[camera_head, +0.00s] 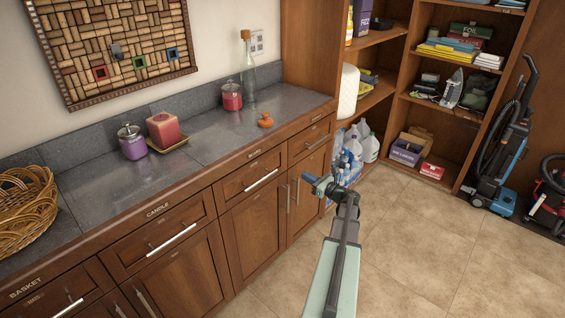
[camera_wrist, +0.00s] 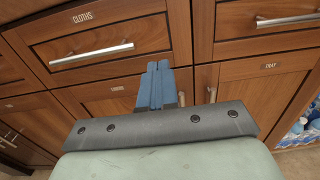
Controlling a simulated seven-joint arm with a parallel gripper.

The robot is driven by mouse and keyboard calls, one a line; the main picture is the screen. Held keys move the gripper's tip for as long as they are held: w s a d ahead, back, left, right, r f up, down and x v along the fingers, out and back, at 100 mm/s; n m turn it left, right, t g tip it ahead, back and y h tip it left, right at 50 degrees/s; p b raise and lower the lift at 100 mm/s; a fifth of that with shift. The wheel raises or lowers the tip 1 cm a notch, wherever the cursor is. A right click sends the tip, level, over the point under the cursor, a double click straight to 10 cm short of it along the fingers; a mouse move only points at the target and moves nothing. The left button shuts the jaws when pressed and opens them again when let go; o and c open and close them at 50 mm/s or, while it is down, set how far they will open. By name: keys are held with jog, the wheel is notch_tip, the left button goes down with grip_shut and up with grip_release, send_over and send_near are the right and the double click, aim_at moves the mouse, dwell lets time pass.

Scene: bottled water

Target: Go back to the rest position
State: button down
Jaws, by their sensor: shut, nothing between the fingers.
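My gripper (camera_head: 319,184) is in front of the wooden cabinet, near its right end, in the head view. My arm reaches up to it from the bottom of that view. In the wrist view, the blue fingers of my gripper (camera_wrist: 157,84) are together with nothing between them. They point at the cabinet doors and drawers. Bottled water (camera_wrist: 301,129) shows partly at the right edge of the wrist view. In the head view, a bottle pack (camera_head: 343,166) stands low beside the cabinet, partly hidden behind my gripper.
The grey counter (camera_head: 100,190) holds a wicker basket (camera_head: 27,211), candle (camera_head: 163,129), jars, a clear bottle (camera_head: 248,75) and an orange item (camera_head: 265,120). Drawer handles stick out near my gripper. Shelves (camera_head: 400,110) and a vacuum cleaner (camera_head: 500,145) stand right. The tiled floor (camera_head: 430,240) is clear.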

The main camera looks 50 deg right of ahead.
jog(key=shift+s, duration=0.1)
jog(key=s+a+f+n+g+y, duration=0.2)
jog(key=s+a+f+n+g, duration=0.45)
jog(key=a+f+n, duration=0.3)
jog(key=s+a+f+n+g+y, duration=0.1)
jog(key=s+a+f+n+g, duration=0.55)
jog(key=a+f+n, duration=0.35)
jog(key=s+a+f+n+g+h, duration=0.1)
jog(key=s+a+f+n+g, duration=0.3)
jog(key=a, duration=1)
jog(key=s+a+f+n+g+h, duration=0.1)
jog(key=s+a+f+n+g, duration=0.3)
jog(key=a, duration=1)
jog(key=s+a+f+n+g+h, duration=0.1)
jog(key=s+a+f+n+g, duration=0.2)
jog(key=a, duration=1.1)
jog(key=shift+s+a+f+n+g, duration=0.35)
jog(key=shift+s+f+n, duration=1.35)
jog(key=shift+n, duration=1.05)
